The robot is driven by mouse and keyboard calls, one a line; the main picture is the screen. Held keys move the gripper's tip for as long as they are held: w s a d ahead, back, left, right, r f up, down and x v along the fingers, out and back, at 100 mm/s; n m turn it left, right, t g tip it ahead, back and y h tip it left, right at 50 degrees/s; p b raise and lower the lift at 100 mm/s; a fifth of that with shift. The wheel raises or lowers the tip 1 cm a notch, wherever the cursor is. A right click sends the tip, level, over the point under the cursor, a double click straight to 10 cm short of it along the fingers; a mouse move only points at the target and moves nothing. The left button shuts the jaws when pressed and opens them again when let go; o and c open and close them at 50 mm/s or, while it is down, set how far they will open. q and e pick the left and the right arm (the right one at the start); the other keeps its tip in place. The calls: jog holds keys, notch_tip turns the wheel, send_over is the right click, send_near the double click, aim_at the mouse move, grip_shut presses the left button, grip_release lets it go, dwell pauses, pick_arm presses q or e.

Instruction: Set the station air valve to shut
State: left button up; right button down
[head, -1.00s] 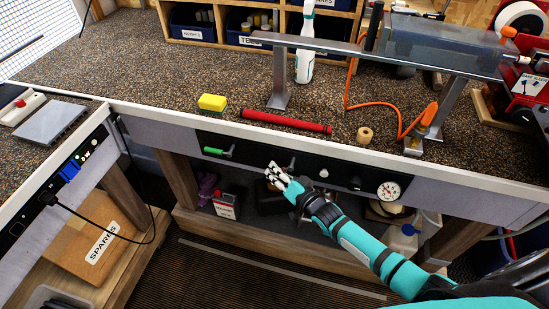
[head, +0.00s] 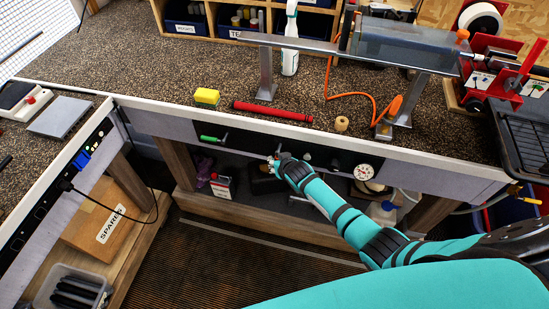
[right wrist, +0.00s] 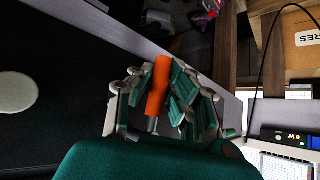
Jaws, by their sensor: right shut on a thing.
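A black control panel (head: 322,156) is set in the bench front. It carries a green lever (head: 209,139) at its left and a round white pressure gauge (head: 363,172) at its right. My right gripper (head: 277,163) is at the panel between them and covers that spot in the head view. In the right wrist view my right gripper (right wrist: 160,92) is closed around an orange lever handle (right wrist: 159,84), which sticks out between its fingers. Whether this is the station air valve cannot be read from a label. My left gripper is not in view.
A metal stand (head: 267,70) and a spray bottle (head: 290,50) are behind. A shelf with containers is below the panel. The floor (head: 215,260) in front is clear.

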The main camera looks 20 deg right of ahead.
jog(key=shift+d+r, duration=0.1)
jog(key=shift+r, duration=0.1)
jog(key=shift+g+h+p, duration=0.3)
jog(key=shift+p, duration=0.05)
jog(key=shift+f, duration=0.1)
jog(key=shift+d, duration=0.1)
jog(key=c, duration=1.3)
grip_release()
jog(key=shift+o, duration=0.2)
jog(key=shift+s+f, duration=0.1)
jog(key=v, duration=1.2)
